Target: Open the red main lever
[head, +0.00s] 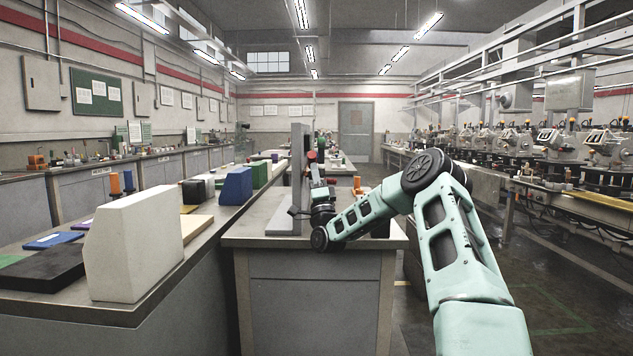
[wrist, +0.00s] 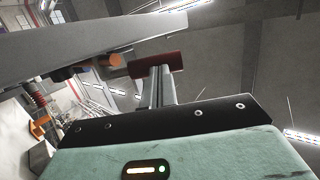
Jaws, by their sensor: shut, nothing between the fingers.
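An upright grey panel (head: 296,178) on a flat base stands on the workbench. A small red part (head: 312,156), likely the lever's end, shows beside the panel's right face. In the wrist view the panel (wrist: 120,38) crosses the upper left. A dark red bar (wrist: 140,68), which looks like the lever's grip, lies across the tips of my gripper (wrist: 160,80). The fingers are shut together with nothing between them. I cannot tell whether they touch the red bar. An orange-brown round end (wrist: 116,60) shows just left of it. My forearm hides part of the bench.
The workbench (head: 320,262) has bare top in front of the panel. A long side bench at left carries a white block (head: 133,245), a blue block (head: 236,186) and other pieces. Machines line the right side (head: 515,143). Open floor lies between.

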